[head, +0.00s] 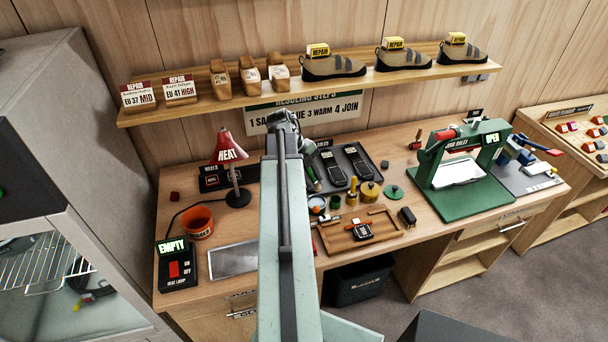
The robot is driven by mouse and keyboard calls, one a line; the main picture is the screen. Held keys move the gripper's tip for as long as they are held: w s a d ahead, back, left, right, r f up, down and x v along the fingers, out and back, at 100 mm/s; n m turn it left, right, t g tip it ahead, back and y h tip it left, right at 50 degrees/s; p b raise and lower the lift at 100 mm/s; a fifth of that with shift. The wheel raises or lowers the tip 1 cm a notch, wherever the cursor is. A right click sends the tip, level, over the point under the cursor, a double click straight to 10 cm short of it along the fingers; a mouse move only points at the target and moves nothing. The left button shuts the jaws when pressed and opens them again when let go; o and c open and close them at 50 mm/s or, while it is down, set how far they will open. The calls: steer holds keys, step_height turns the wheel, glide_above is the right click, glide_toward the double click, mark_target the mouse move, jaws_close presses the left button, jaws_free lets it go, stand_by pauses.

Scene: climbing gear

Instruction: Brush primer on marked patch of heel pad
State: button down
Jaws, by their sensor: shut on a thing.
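My gripper (304,150) is at the far end of my arm, over the back middle of the bench. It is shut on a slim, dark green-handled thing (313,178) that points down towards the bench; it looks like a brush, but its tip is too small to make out. A wooden tray (384,237) lies at the front of the bench, right of my arm. A small dark piece with a white label (362,230) sits in it; I cannot tell whether it is the heel pad, and no marked patch is clear. A yellow pot (370,191) stands behind the tray.
A green lid (393,192) and a yellow bottle (352,191) flank the pot. A dark tray (372,155) holds shoe soles. A green press (462,170) stands right. A red heat lamp (229,148), orange tub (198,222) and switch box (175,262) are left. A shoe shelf (210,103) overhangs the back.

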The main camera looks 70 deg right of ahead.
steer(key=shift+w+a, duration=0.1)
steer(key=shift+w, duration=0.1)
steer(key=f+b, duration=0.6)
steer(key=shift+s, duration=0.25)
steer(key=shift+f+b, duration=0.6)
steer(key=shift+b, duration=0.1)
stand_by(1.7)
steer(key=shift+r, duration=0.1)
step_height(320, 180, up, 7)
steer(key=p, duration=0.7)
